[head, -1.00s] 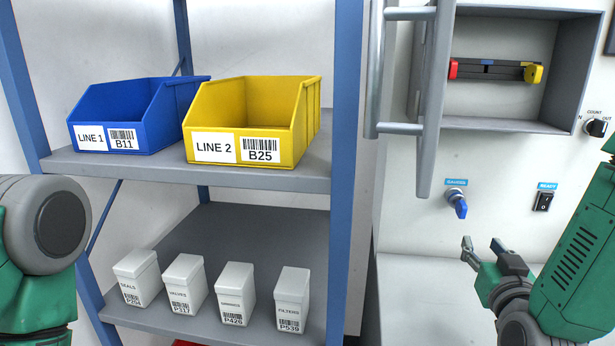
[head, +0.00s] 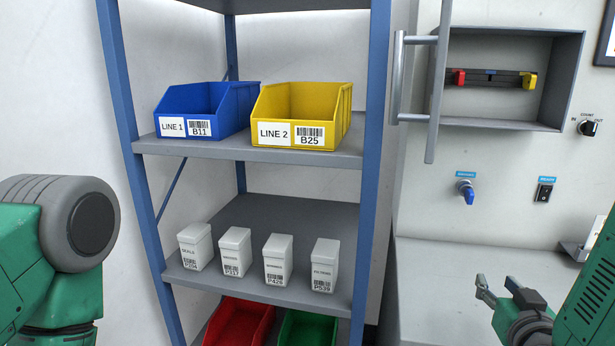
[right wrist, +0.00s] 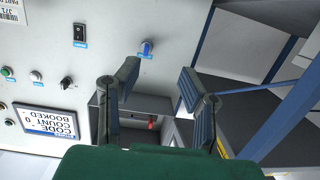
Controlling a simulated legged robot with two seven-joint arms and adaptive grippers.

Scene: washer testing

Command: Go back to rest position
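My right gripper (head: 499,288) is at the lower right of the head view, in front of the white machine. Its fingers are apart with nothing between them. In the right wrist view the two fingers (right wrist: 158,90) are also spread and empty. My left arm comes in at the left edge of the head view, but its gripper is out of the picture.
A blue-framed shelf (head: 363,150) holds a blue bin (head: 205,110), a yellow bin (head: 300,112) and several white boxes (head: 278,258). A red bin (head: 240,325) and a green bin (head: 308,330) are below. The machine's grey cabinet (head: 515,80) has its door (head: 438,90) open.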

